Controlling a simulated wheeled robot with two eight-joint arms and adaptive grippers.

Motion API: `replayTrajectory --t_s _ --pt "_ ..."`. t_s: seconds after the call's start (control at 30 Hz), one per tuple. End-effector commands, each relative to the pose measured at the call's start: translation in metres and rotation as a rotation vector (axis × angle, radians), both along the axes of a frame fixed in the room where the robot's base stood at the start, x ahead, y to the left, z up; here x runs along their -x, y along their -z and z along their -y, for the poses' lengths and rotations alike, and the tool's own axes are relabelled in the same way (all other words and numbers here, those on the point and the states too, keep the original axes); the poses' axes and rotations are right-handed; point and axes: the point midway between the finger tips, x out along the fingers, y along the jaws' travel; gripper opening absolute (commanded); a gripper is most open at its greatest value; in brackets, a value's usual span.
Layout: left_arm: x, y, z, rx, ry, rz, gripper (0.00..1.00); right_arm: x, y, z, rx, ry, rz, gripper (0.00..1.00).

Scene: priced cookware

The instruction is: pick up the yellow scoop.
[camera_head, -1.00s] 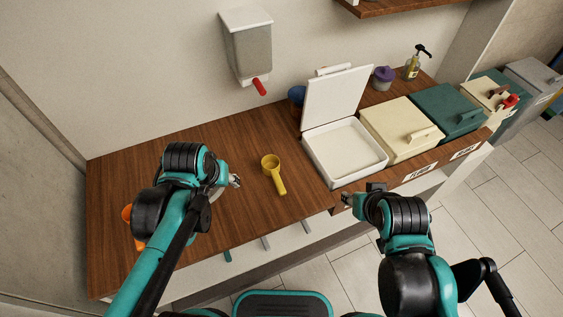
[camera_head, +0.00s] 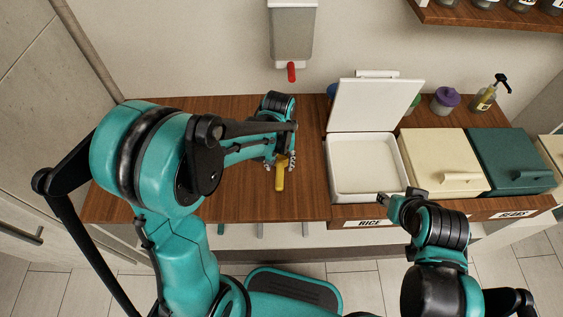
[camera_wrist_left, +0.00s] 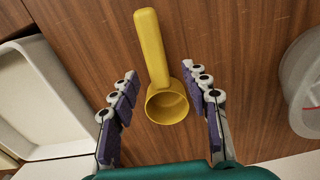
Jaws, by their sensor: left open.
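The yellow scoop (camera_head: 280,181) lies on the wooden counter, its handle pointing toward me; its cup is mostly hidden by my left gripper in the head view. In the left wrist view, the whole scoop (camera_wrist_left: 153,50) shows, with its round cup near the fingers. My left gripper (camera_wrist_left: 159,73) is open, with one finger on each side of the scoop and a visible gap on both sides. In the head view, my left gripper (camera_head: 280,161) is over the cup end. My right gripper (camera_head: 389,201) is near the counter's front edge, apart from the scoop; its jaws are unclear.
An open white bin (camera_head: 368,193) labelled RICE stands right of the scoop, its lid raised. Cream (camera_head: 437,152) and teal (camera_head: 507,152) bins stand farther right. A wall dispenser (camera_head: 292,35) with a red spout hangs behind. The counter left of the scoop looks clear.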

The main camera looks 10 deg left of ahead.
Motion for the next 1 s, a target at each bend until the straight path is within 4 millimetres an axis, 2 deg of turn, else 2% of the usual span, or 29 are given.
replayTrajectory --t_s 0.1,0.23,0.5,0.67,0.7,1.0 --pt "0.002 0.022 0.002 0.0 0.001 0.0 0.47 0.0 0.014 0.0 0.0 0.0 0.0 0.4" --pt "0.002 0.041 0.002 0.0 0.0 0.001 0.47 0.0 0.023 0.0 0.0 0.0 0.0 0.4" --pt "0.002 0.043 0.002 0.0 0.0 0.001 0.47 0.0 0.023 0.0 0.0 0.0 0.0 0.4" --pt "0.002 0.043 0.002 0.0 0.0 0.001 0.04 0.0 0.023 0.0 0.0 0.0 0.0 0.4" --pt "0.002 0.043 0.002 0.0 0.0 0.001 0.0 0.0 0.023 0.0 0.0 0.0 0.0 0.4" --pt "0.002 0.043 0.002 0.0 0.001 0.001 0.0 0.0 0.023 0.0 0.0 0.0 0.0 0.4"
